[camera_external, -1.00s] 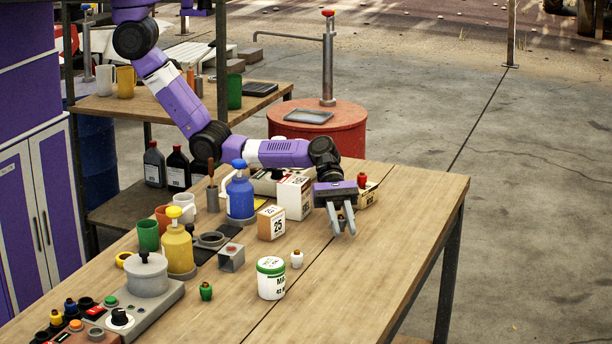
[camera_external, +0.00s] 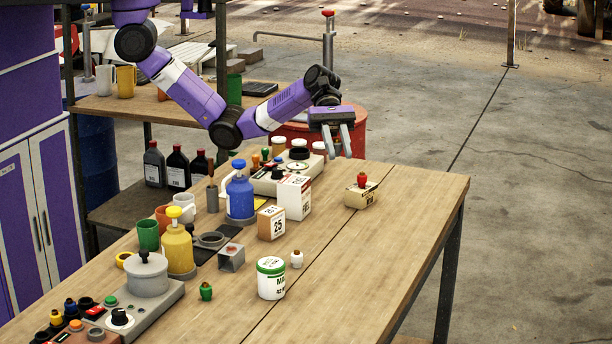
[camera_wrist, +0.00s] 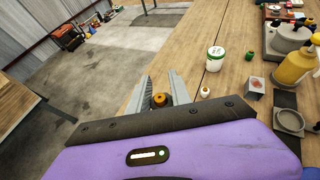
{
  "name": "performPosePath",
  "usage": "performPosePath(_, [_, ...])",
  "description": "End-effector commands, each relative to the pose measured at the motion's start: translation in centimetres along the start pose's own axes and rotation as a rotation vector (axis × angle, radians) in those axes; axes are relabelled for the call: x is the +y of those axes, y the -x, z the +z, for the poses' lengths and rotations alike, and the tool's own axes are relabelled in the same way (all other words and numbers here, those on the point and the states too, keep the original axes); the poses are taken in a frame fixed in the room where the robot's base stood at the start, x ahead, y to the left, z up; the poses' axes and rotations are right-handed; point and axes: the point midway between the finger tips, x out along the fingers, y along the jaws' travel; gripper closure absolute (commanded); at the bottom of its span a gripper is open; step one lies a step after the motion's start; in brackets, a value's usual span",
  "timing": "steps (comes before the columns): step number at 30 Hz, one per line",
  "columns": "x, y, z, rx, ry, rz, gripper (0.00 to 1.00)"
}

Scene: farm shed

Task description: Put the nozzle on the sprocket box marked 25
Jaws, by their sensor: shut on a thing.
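My gripper (camera_external: 338,152) is raised above the far end of the table. In the wrist view, my gripper (camera_wrist: 160,98) is shut on a small orange-brown piece (camera_wrist: 160,100), seen end-on between the fingers. It looks like the nozzle, but its full shape is hidden. The orange-and-white box marked 25 (camera_external: 271,223) stands on the table, below and left of my gripper in the outside view. Nothing sits on its top. I cannot make it out in the wrist view.
A cream box (camera_external: 358,196) with a red-topped piece on it stands right of a taller white box (camera_external: 294,197). A white jar (camera_external: 271,279), blue bottle (camera_external: 240,196) and yellow bottle (camera_external: 178,247) stand nearby. The table's right front is clear.

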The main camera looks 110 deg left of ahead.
Motion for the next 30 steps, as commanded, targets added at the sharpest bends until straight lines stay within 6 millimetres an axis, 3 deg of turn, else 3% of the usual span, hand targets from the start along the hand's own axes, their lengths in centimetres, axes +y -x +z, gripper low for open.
performPosePath(9, [-10.8,3.4,3.9,-0.001,-0.115,-0.231,1.00])
performPosePath(15, [-15.7,4.8,4.3,0.000,-0.165,-0.341,1.00])
performPosePath(20, [-16.7,4.8,3.1,0.000,-0.171,-0.368,1.00])
performPosePath(30, [-16.7,1.4,-4.0,-0.001,-0.167,-0.367,1.00])
